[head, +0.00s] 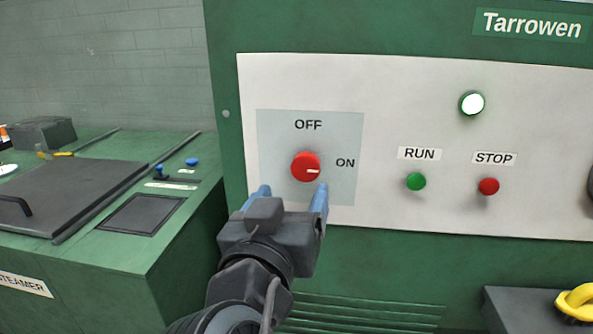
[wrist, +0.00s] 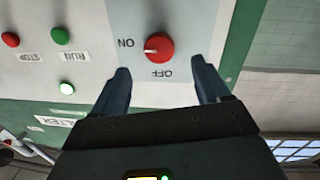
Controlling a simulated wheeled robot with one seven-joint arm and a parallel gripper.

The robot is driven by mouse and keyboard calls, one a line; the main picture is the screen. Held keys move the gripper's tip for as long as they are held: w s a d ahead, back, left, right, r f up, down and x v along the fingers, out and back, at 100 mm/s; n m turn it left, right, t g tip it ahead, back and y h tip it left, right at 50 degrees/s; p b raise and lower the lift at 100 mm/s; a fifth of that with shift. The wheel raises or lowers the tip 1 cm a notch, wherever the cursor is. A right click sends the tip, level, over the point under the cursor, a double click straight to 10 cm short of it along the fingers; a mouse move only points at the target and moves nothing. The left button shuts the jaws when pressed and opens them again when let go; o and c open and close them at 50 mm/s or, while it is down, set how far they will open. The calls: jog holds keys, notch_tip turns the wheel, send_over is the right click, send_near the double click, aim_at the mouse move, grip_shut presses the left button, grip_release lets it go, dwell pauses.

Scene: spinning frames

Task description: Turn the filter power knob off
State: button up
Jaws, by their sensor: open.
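The red filter power knob (head: 306,167) sits on a pale grey plate (head: 270,140) on the white panel. Its white mark points right, toward the ON label (head: 345,162). The OFF label (head: 308,124) is above the knob. My gripper (head: 291,190) is open and empty, just below and in front of the knob, with its blue fingers spread. In the wrist view, which is turned over, the knob (wrist: 159,46) shows beyond and between the two fingertips (wrist: 161,68). The fingers appear apart from the knob; the exact gap is hard to tell.
Right of the knob are a green RUN button (head: 416,181), a red STOP button (head: 488,186) and a bright lamp (head: 472,103). A green steamer (head: 170,225) stands at left. A yellow handle (head: 577,301) is at lower right.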

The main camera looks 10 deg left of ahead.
aim_at(305, 172)
jog(key=w, duration=0.5)
jog(key=w+d+p, duration=0.1)
jog(key=w, duration=0.1)
jog(key=shift+w, duration=0.25)
jog(key=c, duration=1)
